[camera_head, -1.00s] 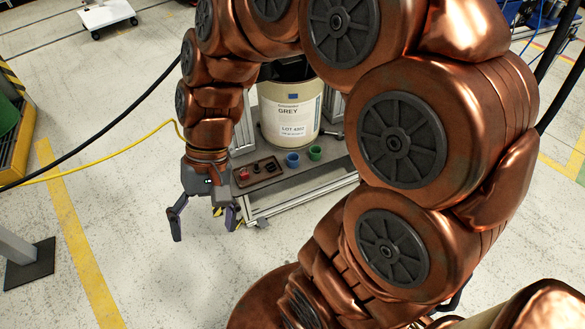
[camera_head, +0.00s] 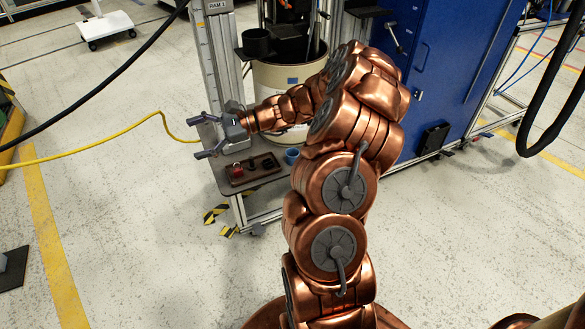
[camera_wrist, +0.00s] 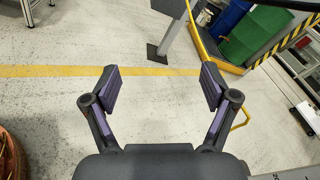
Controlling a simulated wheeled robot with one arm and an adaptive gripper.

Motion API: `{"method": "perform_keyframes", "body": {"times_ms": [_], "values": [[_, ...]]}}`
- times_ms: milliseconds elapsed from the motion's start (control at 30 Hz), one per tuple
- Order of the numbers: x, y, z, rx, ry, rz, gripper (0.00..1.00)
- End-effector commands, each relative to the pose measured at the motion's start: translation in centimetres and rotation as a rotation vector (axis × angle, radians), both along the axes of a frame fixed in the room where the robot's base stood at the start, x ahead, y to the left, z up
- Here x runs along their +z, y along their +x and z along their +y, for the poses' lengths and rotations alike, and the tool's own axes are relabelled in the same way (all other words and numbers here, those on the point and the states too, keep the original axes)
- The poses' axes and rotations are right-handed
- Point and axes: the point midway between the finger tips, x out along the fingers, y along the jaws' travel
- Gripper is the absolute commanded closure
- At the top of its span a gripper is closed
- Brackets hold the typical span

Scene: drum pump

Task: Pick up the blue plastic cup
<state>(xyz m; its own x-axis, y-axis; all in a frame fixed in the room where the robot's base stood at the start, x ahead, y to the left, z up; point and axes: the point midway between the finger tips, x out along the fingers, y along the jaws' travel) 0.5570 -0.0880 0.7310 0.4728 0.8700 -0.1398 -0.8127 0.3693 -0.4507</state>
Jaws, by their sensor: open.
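The blue plastic cup (camera_head: 291,156) stands on the grey shelf of the pump stand in the head view, close beside my arm. My arm covers the spot to its right, and the green cup seen earlier is hidden. My gripper (camera_head: 197,136) is open and empty, up and to the left of the cup, pointing left away from it. In the wrist view my gripper (camera_wrist: 160,90) has its fingers spread wide over bare floor, and no cup shows there.
A brown tray (camera_head: 238,181) with small parts lies on the shelf left of the cup. A drum (camera_head: 271,78) stands behind. A blue cabinet (camera_head: 450,60) is at the right. A yellow hose (camera_head: 100,141) crosses the left floor. A green barrel (camera_wrist: 258,32) shows in the wrist view.

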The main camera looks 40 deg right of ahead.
Motion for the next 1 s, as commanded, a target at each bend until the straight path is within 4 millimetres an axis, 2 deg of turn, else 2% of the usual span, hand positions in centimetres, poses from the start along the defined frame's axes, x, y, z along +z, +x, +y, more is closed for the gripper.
{"method": "perform_keyframes", "body": {"times_ms": [33,167,267,367,500,600,700,800,900,1000], "values": [[-3.1,0.8,-2.6,-0.069,0.044,0.018,0.15],[-7.9,2.2,-9.3,-0.244,0.149,0.054,0.15],[-12.2,2.3,-14.8,-0.381,0.226,0.081,0.15],[-16.8,1.7,-20.4,-0.518,0.3,0.106,0.15],[-23.0,-0.5,-27.6,-0.701,0.384,0.133,0.15],[-26.6,-2.4,-31.5,-0.801,0.43,0.15,0.15],[-29.0,-4.0,-34.3,-0.877,0.459,0.157,0.15],[-30.4,-5.1,-35.9,-0.921,0.476,0.162,0.15],[-31.0,-5.2,-36.4,-0.937,0.482,0.164,0.15],[-31.0,-4.4,-36.4,-0.939,0.484,0.164,0.15]]}}
